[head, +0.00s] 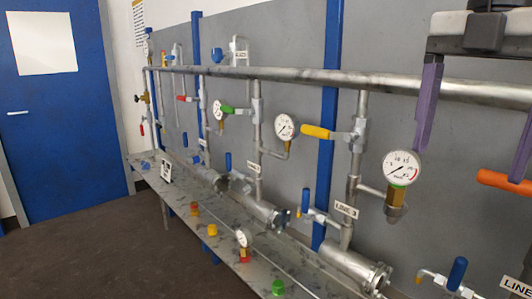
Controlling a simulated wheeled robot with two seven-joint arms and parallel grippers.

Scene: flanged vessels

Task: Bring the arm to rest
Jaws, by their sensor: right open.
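My right gripper (470,164) hangs down from the top right corner of the head view. Its two purple fingers are wide apart, with nothing between them. The left finger is just right of the upper pressure gauge (402,168) on line 3; the right finger is close to an orange valve handle (503,182) at the right edge. I cannot tell whether that finger touches the handle. My left gripper is not in view.
A long horizontal pipe (290,75) runs along the grey wall panel. Branches carry a yellow handle (316,131), gauges and flanged vessels (350,268). A marbled bench (205,222) below holds small coloured parts and a loose gauge (243,238). Dark floor at left is clear.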

